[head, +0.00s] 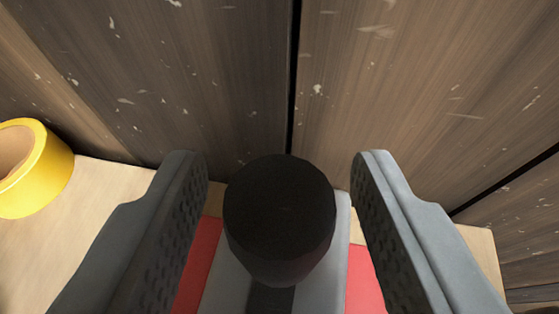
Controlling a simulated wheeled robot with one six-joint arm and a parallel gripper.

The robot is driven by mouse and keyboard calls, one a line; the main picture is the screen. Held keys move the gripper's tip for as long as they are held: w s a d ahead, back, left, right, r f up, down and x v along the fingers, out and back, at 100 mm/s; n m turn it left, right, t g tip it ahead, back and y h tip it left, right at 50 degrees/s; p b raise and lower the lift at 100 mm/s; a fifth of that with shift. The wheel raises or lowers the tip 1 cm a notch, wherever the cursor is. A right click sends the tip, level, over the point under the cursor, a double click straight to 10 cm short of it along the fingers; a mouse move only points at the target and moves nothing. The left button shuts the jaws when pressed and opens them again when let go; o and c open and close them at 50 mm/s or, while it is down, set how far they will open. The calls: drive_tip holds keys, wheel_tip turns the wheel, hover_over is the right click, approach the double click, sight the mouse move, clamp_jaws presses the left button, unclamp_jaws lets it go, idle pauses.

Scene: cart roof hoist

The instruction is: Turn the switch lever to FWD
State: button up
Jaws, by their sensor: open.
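The switch lever (280,220) shows as a black round knob with a dark stem running down to the bottom edge of the view. It stands between the two grey fingers of my gripper (279,190). The fingers are open, with a gap to the knob on each side. Behind the knob is a grey plate (222,285) on a red base (196,265). No FWD marking can be read here, and the knob hides part of the plate.
A roll of yellow tape (45,172) lies at the left on a light wooden board (100,200). Dark, paint-flecked planks (200,70) with narrow gaps fill the upper part of the view. The board is bare between the tape and my left finger.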

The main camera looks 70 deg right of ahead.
clamp_jaws()
drive_tip(key=shift+d+f+y, duration=0.15)
drive_tip(key=shift+d+y, duration=0.95)
drive_tip(key=shift+d, duration=0.05)
drive_tip(key=shift+w+d+f+m+g+y, duration=0.1)
drive_tip(key=shift+d+f+m+g+y, duration=0.1)
drive_tip(key=shift+d+y, duration=0.3)
drive_tip(key=shift+d+f+m+g+y, duration=0.1)
drive_tip(key=shift+d+g+y, duration=0.15)
drive_tip(key=shift+y, duration=0.35)
unclamp_jaws()
drive_tip(key=shift+r, duration=0.1)
